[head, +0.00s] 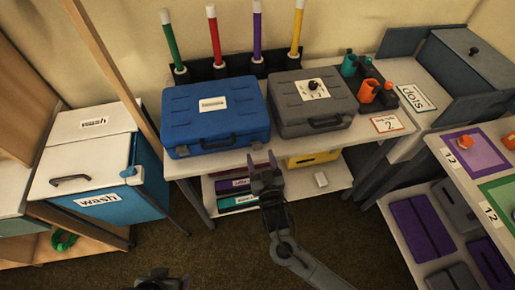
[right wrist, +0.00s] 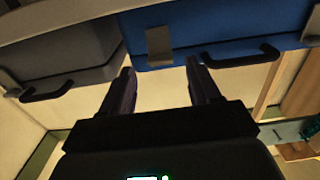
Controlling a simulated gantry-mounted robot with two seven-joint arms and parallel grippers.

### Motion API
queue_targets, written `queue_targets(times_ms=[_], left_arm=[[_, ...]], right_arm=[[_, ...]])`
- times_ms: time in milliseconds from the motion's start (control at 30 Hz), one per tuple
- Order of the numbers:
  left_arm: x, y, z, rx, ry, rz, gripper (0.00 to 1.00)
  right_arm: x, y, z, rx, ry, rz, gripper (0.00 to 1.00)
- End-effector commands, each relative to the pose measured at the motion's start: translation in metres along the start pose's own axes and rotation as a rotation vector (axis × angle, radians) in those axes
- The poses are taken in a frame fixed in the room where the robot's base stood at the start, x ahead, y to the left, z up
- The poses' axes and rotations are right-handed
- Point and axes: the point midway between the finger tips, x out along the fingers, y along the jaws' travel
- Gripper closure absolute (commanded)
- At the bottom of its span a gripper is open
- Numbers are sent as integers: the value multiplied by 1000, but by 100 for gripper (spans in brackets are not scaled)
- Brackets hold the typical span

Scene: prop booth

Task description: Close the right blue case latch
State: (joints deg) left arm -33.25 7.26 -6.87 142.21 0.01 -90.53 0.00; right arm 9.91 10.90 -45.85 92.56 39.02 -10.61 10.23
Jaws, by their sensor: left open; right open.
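The blue case (head: 215,112) lies closed on the white table, with a black handle (head: 218,143) on its front. In the right wrist view the blue case (right wrist: 215,28) fills the top right, and its right latch (right wrist: 159,45), a grey plate, shows just beyond my fingertips. I cannot tell whether the latch is fastened. My right gripper (head: 265,172) is open and empty, in front of and below the case's right front corner. In the right wrist view its fingers (right wrist: 160,68) straddle the line to the latch. My left gripper (head: 162,281) is open at the bottom edge, partly cut off.
A grey case (head: 312,102) stands close beside the blue case on the right. Coloured tubes (head: 256,35) stand behind. A lower shelf (head: 330,182) with binders is under the table. A blue wash bin (head: 100,175) is at the left. The floor in front is clear.

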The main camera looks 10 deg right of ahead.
Motion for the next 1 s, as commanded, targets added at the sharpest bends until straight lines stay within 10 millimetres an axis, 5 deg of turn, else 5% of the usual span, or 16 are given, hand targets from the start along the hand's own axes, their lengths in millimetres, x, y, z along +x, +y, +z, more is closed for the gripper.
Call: queue_targets(times_ms=[300, 767, 1000], left_arm=[[10, 3, 2, -11, 1, 9, 24], [11, 2, 3, -7, -1, 6, 24], [11, 1, 4, 0, -2, 0, 24]], right_arm=[[41, 0, 1, 0, 0, 0, 38], [49, 0, 1, 1, -1, 0, 38], [49, 0, 0, 1, -1, 0, 75]])
